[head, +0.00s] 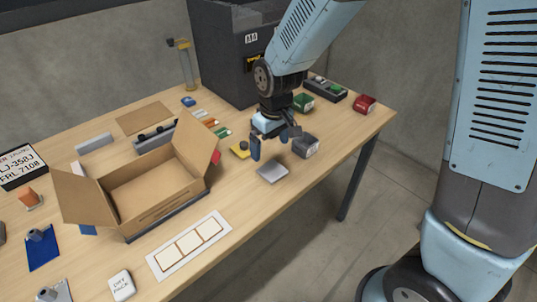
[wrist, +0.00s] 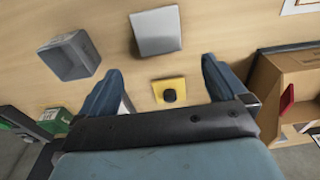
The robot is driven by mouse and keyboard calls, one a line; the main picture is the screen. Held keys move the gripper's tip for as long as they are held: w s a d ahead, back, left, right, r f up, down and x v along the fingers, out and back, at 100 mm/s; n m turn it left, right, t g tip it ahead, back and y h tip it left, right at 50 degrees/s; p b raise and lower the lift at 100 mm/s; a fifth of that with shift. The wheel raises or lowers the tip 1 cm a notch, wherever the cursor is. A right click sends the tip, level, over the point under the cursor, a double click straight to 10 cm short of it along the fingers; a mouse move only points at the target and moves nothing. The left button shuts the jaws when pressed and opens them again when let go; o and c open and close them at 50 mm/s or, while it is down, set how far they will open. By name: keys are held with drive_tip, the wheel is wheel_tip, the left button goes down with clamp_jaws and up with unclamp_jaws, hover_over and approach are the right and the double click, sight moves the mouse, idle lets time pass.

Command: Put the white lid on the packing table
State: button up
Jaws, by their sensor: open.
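A pale grey-white square plate, which looks like the white lid (head: 272,172), lies flat on the wooden packing table (head: 325,177) near its front edge. In the wrist view the lid (wrist: 155,32) lies ahead of the fingertips, near the top edge. My gripper (head: 270,143) is open and empty above the table, just behind the lid in the head view. In the wrist view its two fingers (wrist: 158,80) stand wide apart with a yellow plate with a black knob (wrist: 169,91) seen between them. No finger touches the lid.
A grey open box (head: 306,146) sits right of the lid. An open cardboard carton (head: 150,190) stands to the left, with a white three-panel card (head: 188,246) in front. A dark machine (head: 232,60) stands behind. Bare table lies around the lid.

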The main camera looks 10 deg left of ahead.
drive_tip(key=shift+s+d+r, duration=0.15)
drive_tip(key=shift+r, duration=1.65)
drive_tip(key=w+d+r+m+t, duration=0.1)
drive_tip(key=d+r+m, duration=0.2)
drive_tip(key=d+r, duration=0.65)
drive_tip(key=s+d+r+m+t, duration=0.1)
drive_tip(key=s+d+r+m, duration=0.1)
drive_tip(key=d, duration=0.5)
drive_tip(key=s+d+r+m+t, duration=0.1)
drive_tip(key=s+d+r+m, duration=0.1)
drive_tip(key=s+d+r, duration=0.3)
drive_tip(key=s+d+r+m+t+h, duration=0.1)
drive_tip(key=s+d+r+m, duration=0.1)
drive_tip(key=s+d, duration=0.3)
drive_tip(key=d+r, duration=0.1)
drive_tip(key=d, duration=0.2)
drive_tip(key=shift+s+d+r+m+t, duration=0.3)
drive_tip(key=shift+r+m+t, duration=0.05)
drive_tip(key=shift+m+t, duration=0.05)
drive_tip(key=shift+c, duration=0.5)
